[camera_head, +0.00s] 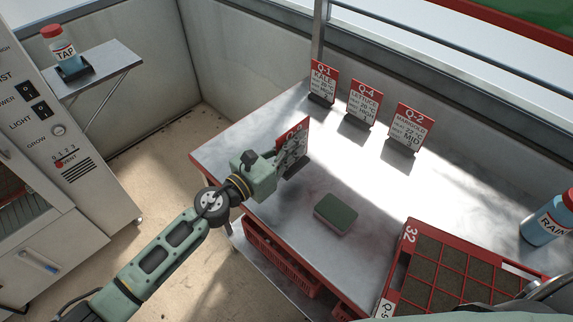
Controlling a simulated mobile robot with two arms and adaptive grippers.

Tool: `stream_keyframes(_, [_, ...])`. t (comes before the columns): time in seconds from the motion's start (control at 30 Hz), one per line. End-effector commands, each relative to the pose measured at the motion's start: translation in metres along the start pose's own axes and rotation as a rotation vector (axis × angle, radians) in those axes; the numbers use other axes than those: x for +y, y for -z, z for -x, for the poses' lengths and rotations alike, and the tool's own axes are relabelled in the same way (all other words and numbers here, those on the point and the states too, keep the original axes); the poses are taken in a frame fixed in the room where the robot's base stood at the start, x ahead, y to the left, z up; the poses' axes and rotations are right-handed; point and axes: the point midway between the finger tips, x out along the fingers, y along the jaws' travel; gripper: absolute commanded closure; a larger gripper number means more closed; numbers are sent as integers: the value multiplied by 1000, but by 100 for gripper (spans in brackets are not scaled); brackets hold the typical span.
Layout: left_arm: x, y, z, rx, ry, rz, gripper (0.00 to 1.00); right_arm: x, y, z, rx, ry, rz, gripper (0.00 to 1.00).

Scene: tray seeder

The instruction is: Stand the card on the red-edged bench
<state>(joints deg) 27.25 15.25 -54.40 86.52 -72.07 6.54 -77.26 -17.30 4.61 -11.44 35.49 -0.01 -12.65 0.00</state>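The red-edged bench (262,128) has a grey metal top with a red rim. A white card with a red top band (299,129) is upright near the bench's left side, its dark base at or just above the top. I cannot tell whether the base touches. My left gripper (289,158) reaches in from the left with its fingers at the card and looks shut on it. The gripper hides much of the card's face and lettering. My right gripper is not in view.
Cards Q-1 (323,84), Q-4 (363,104) and Q-2 (409,130) stand in dark bases along the back. A green-topped block (336,213) lies mid-bench. A red seed tray (408,262) and a RAIN bottle (545,222) are at right. A TAP bottle (62,50) stands on a side shelf.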

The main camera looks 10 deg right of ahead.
Motion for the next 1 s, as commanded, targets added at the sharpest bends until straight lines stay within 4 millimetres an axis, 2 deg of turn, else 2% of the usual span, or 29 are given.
stream_keyframes(0.03, [7, 8, 2, -1, -1, 1, 100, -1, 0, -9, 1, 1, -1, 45])
stream_keyframes(0.2, [19, 13, 7, -1, 0, 1, 100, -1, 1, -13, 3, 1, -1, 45])
stream_keyframes(0.5, [19, 50, 7, -2, 0, 3, 100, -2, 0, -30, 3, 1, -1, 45])
stream_keyframes(0.9, [19, 55, 7, -1, 1, -1, 100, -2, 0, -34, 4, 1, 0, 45])
stream_keyframes(1.0, [19, 54, 7, 0, 1, -1, 90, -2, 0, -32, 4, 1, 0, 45])
